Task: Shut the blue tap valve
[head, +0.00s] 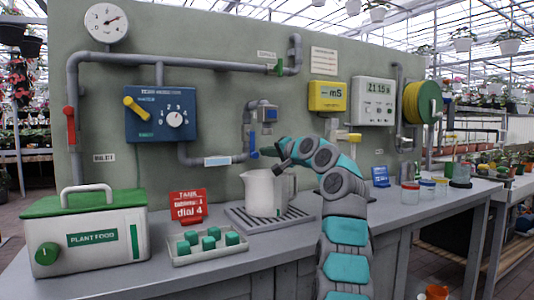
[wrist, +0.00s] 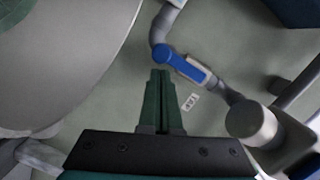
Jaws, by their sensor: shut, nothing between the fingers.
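The blue tap valve (head: 252,142) is a blue lever on the grey pipe below and left of the tap spout, on the green wall panel. In the wrist view the blue lever (wrist: 182,64) lies roughly along its stretch of pipe. My gripper (head: 262,153) reaches in from the right, its tips close to the lever's lower end. In the wrist view my gripper (wrist: 160,72) is shut and empty, the tips just below the lever's left end. I cannot tell whether they touch it.
A white jug (head: 262,192) stands on a drain rack (head: 240,221) below my gripper. A tray of green blocks (head: 180,257), a red sign (head: 188,207) and a plant food box (head: 92,240) stand left. A blue control box (head: 150,125) hangs on the panel.

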